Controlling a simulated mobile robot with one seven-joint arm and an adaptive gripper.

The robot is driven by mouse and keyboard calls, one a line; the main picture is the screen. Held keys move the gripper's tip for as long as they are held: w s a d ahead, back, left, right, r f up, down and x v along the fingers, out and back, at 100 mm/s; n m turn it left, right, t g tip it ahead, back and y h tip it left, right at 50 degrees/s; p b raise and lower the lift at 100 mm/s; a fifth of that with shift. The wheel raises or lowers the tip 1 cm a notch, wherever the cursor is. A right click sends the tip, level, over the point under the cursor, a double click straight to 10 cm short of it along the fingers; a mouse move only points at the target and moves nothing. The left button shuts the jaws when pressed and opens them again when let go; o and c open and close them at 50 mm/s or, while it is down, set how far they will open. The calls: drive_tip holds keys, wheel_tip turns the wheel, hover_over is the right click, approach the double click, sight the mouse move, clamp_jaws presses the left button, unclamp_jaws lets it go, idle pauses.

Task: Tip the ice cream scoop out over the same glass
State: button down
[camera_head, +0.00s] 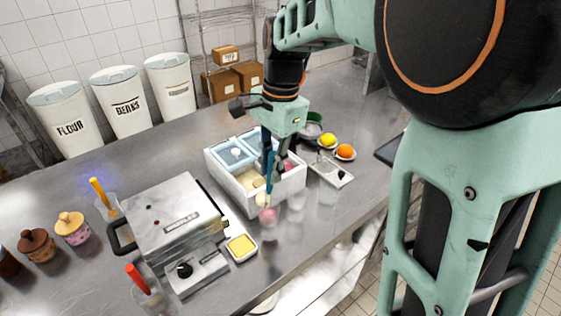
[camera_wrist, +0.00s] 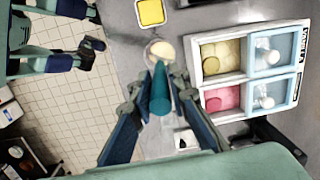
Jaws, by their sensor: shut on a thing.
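My gripper (camera_head: 270,150) is shut on the teal handle of the ice cream scoop (camera_head: 270,172), which points down in front of the ice cream box (camera_head: 225,178). In the wrist view the gripper (camera_wrist: 160,95) has the scoop's handle (camera_wrist: 160,92) between its fingers. A clear glass (camera_head: 268,218) with something pink inside stands below the scoop's head. A pale cream-coloured ball (camera_wrist: 163,48) shows at the scoop's far end, over the glass rim (camera_wrist: 149,56) in the wrist view. I cannot tell whether the ball is still in the scoop's bowl.
The box has open yellow (camera_wrist: 222,58) and pink (camera_wrist: 224,99) tubs beside two lidded ones. Other clear glasses (camera_head: 296,206) stand to the right of the glass. A waffle iron (camera_head: 175,225) and a yellow-filled dish (camera_head: 241,247) are to the left. A small tray (camera_head: 332,171) lies right.

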drive_tip(key=shift+s+a+r+h+p, duration=0.1)
drive_tip(key=shift+a+r+h+p, duration=0.15)
drive_tip(key=shift+a+h+p, duration=0.45)
drive_tip(key=shift+s+a+f+t+h+p, duration=0.1)
drive_tip(key=shift+a+f+h+p, duration=0.25)
drive_tip(key=shift+a+h, duration=0.6)
drive_tip(key=shift+w+a+f+t+h+p, duration=0.1)
drive_tip(key=shift+a+f+h+p, duration=0.25)
drive_tip(key=shift+a+h, duration=0.55)
drive_tip(key=shift+s+a+f+t+h+p, duration=0.1)
drive_tip(key=shift+a+f+h+p, duration=0.4)
drive_tip(key=shift+h, duration=0.75)
drive_tip(key=shift+a+r, duration=0.1)
drive_tip(key=shift+r, duration=0.2)
wheel_tip(320, 180, up, 6)
drive_tip(key=p, duration=0.2)
